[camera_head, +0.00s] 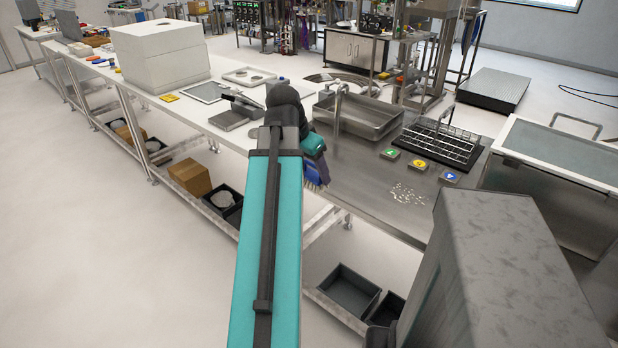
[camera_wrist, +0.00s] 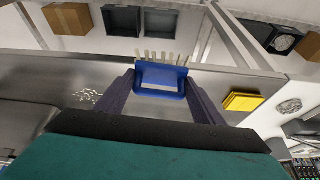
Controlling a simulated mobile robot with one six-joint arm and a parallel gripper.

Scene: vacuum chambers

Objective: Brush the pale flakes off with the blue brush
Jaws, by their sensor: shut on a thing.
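The pale flakes (camera_head: 408,193) lie in a loose scatter on the bare steel bench top (camera_head: 370,186), near its front edge. They also show at the left in the wrist view (camera_wrist: 88,97). My gripper (camera_wrist: 162,88) is shut on the blue brush (camera_wrist: 160,80), whose pale bristles point away from the wrist. In the head view my gripper (camera_head: 317,165) and the brush's bristles (camera_head: 312,186) are at the bench's front edge, left of the flakes and apart from them. My arm hides part of the bench there.
Green (camera_head: 390,153), yellow (camera_head: 420,164) and blue (camera_head: 450,176) tiles lie between rack and flakes. Dark bins (camera_head: 348,290) sit on the lower shelf.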

